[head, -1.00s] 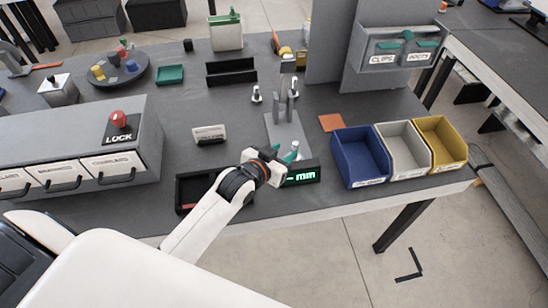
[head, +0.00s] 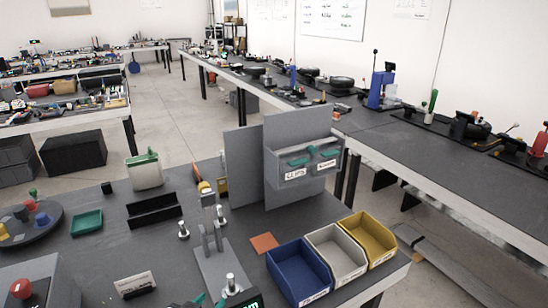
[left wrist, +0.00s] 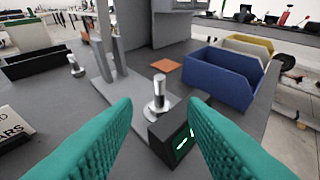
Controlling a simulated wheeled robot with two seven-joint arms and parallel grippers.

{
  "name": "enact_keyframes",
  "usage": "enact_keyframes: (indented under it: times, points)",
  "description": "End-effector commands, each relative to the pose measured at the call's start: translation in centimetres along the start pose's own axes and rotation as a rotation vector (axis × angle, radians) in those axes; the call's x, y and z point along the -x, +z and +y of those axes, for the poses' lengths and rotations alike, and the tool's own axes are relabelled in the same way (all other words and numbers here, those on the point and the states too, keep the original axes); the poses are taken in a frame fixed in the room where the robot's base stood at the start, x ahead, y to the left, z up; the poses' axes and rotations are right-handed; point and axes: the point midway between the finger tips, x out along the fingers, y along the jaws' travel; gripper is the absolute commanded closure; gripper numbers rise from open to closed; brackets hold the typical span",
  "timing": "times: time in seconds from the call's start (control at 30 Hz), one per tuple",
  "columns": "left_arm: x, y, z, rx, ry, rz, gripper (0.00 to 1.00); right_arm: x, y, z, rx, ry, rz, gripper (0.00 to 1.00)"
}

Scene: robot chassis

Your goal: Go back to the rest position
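My left gripper (left wrist: 160,125) shows in the left wrist view as two teal ribbed fingers, spread apart with nothing between them. In the head view only a bit of its teal fingertips (head: 210,301) shows at the bottom edge. A metal pin (left wrist: 158,98) stands upright beyond the fingertips. It also shows in the head view (head: 231,286). Beside it is a black box with a green display (left wrist: 178,142), partly hidden by the right finger. My right gripper is in neither view.
Blue (head: 298,272), white (head: 338,252) and yellow (head: 370,238) bins stand at the table's right. A grey fixture plate (head: 217,268) lies at mid-table. A grey panel (head: 243,160) rises behind. A black tray (head: 153,212) and green tray (head: 87,223) lie left.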

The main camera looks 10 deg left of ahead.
Motion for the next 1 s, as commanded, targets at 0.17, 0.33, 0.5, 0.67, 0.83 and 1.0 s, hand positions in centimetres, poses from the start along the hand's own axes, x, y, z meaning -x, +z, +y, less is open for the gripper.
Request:
enact_keyframes:
  times: [0.17,0.33,0.5,0.67,0.83,1.0]
  points:
    - [3.7,-4.8,-1.0,-0.001,0.021,0.226,0.61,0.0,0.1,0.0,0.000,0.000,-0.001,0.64]
    - [8.4,-9.1,-1.7,-0.006,0.037,0.466,0.61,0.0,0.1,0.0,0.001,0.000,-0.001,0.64]
    - [12.6,-11.7,-2.2,-0.007,0.041,0.643,0.61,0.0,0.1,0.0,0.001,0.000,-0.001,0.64]
    - [16.4,-13.6,-2.6,-0.005,0.042,0.790,0.61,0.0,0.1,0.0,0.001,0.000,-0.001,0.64]
    - [16.0,-16.2,-2.8,-0.006,0.039,0.855,0.61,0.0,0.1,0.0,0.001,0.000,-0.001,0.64]
    - [13.6,-19.5,-2.8,-0.007,0.035,0.869,0.61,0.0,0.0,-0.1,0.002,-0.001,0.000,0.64]
